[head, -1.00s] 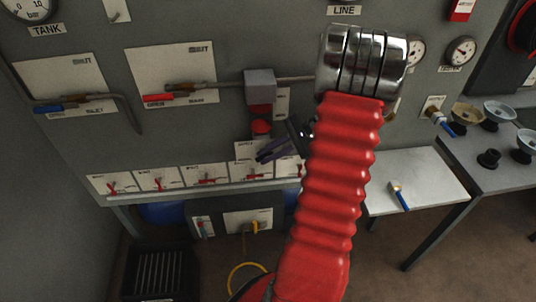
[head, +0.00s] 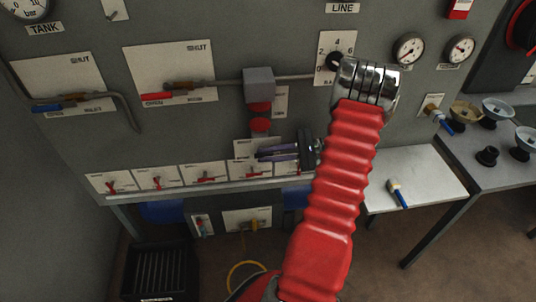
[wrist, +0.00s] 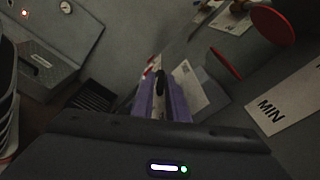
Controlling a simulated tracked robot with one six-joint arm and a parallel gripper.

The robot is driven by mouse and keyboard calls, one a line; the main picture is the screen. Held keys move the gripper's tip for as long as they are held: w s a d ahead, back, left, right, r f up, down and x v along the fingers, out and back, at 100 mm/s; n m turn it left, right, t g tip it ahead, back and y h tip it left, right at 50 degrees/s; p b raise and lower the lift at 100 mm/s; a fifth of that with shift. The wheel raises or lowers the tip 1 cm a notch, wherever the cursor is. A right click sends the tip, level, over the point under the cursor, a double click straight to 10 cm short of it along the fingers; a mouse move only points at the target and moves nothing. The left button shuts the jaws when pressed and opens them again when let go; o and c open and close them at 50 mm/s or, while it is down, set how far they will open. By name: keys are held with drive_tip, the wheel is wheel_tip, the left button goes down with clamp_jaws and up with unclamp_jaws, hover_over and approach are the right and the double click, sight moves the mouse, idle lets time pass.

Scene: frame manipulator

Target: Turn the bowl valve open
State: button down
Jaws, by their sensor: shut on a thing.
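The bowl unit hangs under a grey box (head: 260,84) on the panel, with two red discs (head: 260,116) one below the other. In the wrist view, the red discs (wrist: 272,26) are at the upper right. My gripper (head: 262,154) is just below the lower disc, its purple fingers pointing left along the panel. In the wrist view my gripper (wrist: 160,85) is shut on a narrow dark piece, the bowl valve's handle as far as I can tell. The fingers hide most of it, so its angle is unclear.
A row of small red-handled valves (head: 206,174) lies below and left. A yellow-handled valve (head: 254,224) is lower down. A "MIN" label (wrist: 290,103) shows in the wrist view.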

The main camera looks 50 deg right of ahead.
drive_tip(key=shift+f, duration=0.1)
idle(0.3)
drive_tip(key=c, duration=2)
unclamp_jaws()
drive_tip(key=shift+s+d, duration=0.1)
drive_tip(key=v, duration=1.3)
drive_tip(key=shift+s+d, duration=0.2)
drive_tip(key=shift+s, duration=0.05)
